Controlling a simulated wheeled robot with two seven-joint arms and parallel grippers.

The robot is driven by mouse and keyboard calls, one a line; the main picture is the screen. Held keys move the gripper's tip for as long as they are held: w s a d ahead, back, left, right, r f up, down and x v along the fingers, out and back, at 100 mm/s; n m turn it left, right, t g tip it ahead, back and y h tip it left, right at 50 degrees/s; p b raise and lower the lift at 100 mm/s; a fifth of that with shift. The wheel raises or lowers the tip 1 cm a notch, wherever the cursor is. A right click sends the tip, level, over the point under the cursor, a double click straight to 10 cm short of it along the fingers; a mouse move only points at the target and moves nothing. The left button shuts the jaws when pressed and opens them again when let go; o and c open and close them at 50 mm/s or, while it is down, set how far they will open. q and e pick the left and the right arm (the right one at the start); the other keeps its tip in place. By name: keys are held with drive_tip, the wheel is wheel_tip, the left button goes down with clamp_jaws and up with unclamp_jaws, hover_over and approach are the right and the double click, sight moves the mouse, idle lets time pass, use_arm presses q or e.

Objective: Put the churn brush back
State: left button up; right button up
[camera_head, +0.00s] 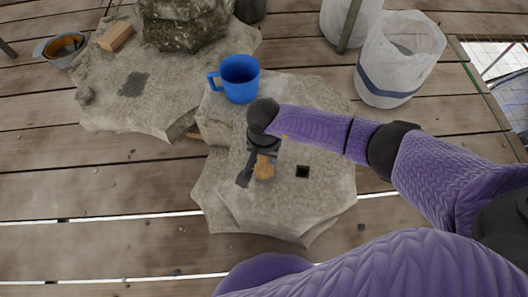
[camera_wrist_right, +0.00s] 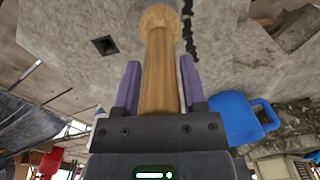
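The churn brush, a pale wooden handle with a wider rounded end, shows in the head view as a tan end (camera_head: 264,169) below my right gripper (camera_head: 262,150). In the right wrist view its handle (camera_wrist_right: 159,75) runs between the two purple fingers of my right gripper (camera_wrist_right: 160,85), which lie close against both sides. The gripper appears shut on it, over the front stone block (camera_head: 275,205). A small dark square hole (camera_head: 302,172) is in the stone just right of the brush; it also shows in the wrist view (camera_wrist_right: 104,45). My left gripper is not in view.
A blue mug (camera_head: 240,80) stands on the stone behind my gripper. White buckets (camera_head: 398,60) stand at the back right. A wooden block (camera_head: 116,36) lies on the back left stone (camera_head: 160,95), near a grey bowl (camera_head: 62,50). Plank flooring at left is mostly clear.

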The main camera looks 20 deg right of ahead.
drive_tip(key=shift+o, duration=1.1)
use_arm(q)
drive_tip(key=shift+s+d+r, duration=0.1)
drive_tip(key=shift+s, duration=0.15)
use_arm(e)
wheel_tip(320, 180, up, 13)
drive_tip(key=p, duration=0.7)
drive_tip(key=shift+f+p, duration=0.2)
drive_tip(key=shift+p, duration=0.2)
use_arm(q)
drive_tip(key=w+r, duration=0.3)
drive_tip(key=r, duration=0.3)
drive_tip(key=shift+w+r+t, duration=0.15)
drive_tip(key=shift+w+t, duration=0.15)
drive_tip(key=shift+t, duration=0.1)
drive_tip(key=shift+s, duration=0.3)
use_arm(e)
drive_tip(key=shift+f, duration=0.1)
